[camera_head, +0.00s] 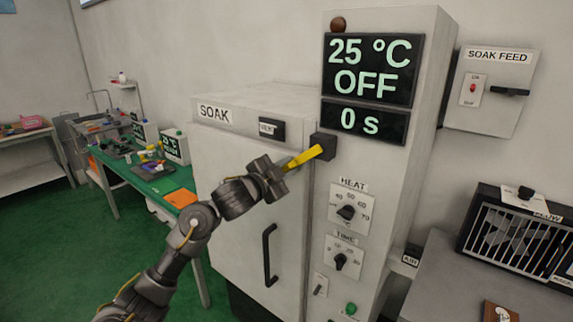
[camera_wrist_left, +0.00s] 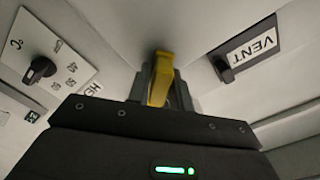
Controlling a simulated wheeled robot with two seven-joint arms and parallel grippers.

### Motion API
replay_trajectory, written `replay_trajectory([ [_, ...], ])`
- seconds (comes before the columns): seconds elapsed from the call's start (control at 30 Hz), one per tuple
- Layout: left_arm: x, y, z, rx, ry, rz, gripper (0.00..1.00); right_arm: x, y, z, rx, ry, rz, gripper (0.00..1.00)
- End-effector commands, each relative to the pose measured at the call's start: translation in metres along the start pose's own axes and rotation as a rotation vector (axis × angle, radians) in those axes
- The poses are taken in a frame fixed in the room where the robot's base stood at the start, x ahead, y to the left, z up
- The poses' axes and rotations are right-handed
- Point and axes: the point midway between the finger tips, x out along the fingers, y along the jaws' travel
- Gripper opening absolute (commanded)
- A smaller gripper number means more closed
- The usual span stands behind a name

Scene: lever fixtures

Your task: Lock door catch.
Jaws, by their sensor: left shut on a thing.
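The door catch is a yellow lever (camera_head: 304,157) on a black block (camera_head: 323,146) at the edge of the control column, beside the door's upper right edge. The lever slants down to the left, across the seam onto the door side. The white SOAK cabinet door (camera_head: 225,165) looks shut, with a black handle (camera_head: 268,255). My left gripper (camera_head: 284,167) is shut on the lever's free end. In the left wrist view the yellow lever (camera_wrist_left: 161,78) stands between the fingers (camera_wrist_left: 157,88), whose tips partly hide it. My right gripper is not in view.
The control column carries a display (camera_head: 371,70) reading 25 °C, OFF and 0 s, with a HEAT knob (camera_head: 346,213) and a TIME knob (camera_head: 341,261) below. A VENT slider (camera_head: 271,129) is above my gripper. A green bench (camera_head: 150,178) stands left; a grey table (camera_head: 455,275) stands right.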

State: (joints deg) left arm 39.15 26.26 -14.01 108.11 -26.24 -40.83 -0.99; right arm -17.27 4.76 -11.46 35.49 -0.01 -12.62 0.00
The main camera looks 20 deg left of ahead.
Motion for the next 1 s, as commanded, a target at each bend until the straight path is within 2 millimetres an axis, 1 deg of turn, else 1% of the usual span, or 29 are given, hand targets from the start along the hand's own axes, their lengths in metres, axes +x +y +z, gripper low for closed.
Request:
replay_trajectory([
  [0.47, 0.0, 0.004, 0.0007, -0.015, -0.001, 0.004, 0.0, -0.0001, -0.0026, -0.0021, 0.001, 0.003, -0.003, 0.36],
  [0.5, 0.0, 0.0041, 0.0007, -0.015, -0.001, 0.005, 0.24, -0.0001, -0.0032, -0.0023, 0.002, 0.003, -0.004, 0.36],
  [0.6, 0.0001, 0.0038, 0.0007, -0.014, -0.001, 0.004, 0.37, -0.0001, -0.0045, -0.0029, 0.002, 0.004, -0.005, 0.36],
  [0.63, 0.0001, 0.0036, 0.0006, -0.014, -0.001, 0.004, 0.38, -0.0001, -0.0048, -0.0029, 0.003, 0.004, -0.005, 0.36],
  [0.87, 0.0001, 0.0028, 0.0001, -0.014, 0.0, 0.002, 0.38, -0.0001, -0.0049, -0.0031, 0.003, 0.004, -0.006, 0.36],
  [1.0, -0.0081, 0.0029, 0.0007, -0.012, 0.0, 0.002, 0.38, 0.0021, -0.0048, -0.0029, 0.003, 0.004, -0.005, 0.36],
])
